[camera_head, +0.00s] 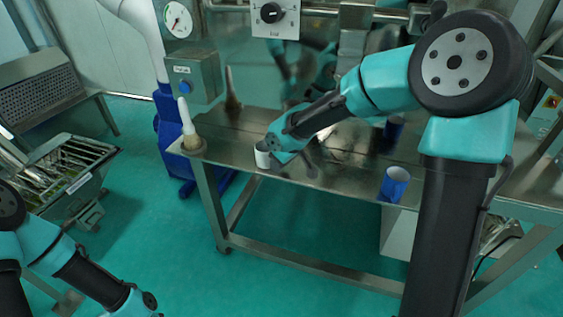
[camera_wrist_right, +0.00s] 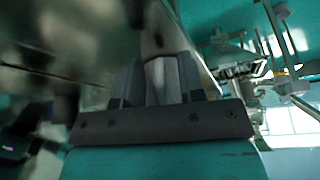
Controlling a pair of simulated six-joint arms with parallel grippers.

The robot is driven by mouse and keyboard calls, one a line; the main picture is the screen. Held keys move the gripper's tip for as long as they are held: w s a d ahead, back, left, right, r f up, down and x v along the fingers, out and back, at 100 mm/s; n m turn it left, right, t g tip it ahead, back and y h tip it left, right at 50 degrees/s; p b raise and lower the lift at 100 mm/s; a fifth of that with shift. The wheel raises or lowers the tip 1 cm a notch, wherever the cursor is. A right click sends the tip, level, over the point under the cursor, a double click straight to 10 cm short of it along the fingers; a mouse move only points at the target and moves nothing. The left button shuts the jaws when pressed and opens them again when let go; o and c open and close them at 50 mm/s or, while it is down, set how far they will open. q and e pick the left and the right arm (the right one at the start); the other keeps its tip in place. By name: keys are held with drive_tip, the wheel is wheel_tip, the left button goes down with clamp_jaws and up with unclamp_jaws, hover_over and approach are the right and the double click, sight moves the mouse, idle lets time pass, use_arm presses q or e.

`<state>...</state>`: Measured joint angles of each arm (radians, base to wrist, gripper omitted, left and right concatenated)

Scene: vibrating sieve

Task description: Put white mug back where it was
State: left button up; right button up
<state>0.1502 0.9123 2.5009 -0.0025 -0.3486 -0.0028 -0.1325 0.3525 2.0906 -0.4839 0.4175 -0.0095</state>
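The white mug (camera_head: 262,155) is at the front edge of the metal table, left of centre in the head view. My right arm reaches down to it from the right. My right gripper (camera_wrist_right: 160,80) has a finger on each side of the pale mug (camera_wrist_right: 161,78) in the right wrist view, with no clear gap, so it looks shut on the mug. Whether the mug's base touches the table is hard to tell. My left arm hangs at the lower left in the head view, and its gripper is not visible.
A blue cup (camera_head: 395,184) stands near the table's front edge at right; another blue object (camera_head: 393,128) is farther back. A white-tipped bottle-like object (camera_head: 187,126) stands at the table's left corner. The metal table (camera_head: 225,135) has bare space between that corner and the mug.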

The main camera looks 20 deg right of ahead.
drive_tip(key=shift+r, duration=0.5)
drive_tip(key=v, duration=1.1)
drive_tip(key=shift+s, duration=0.25)
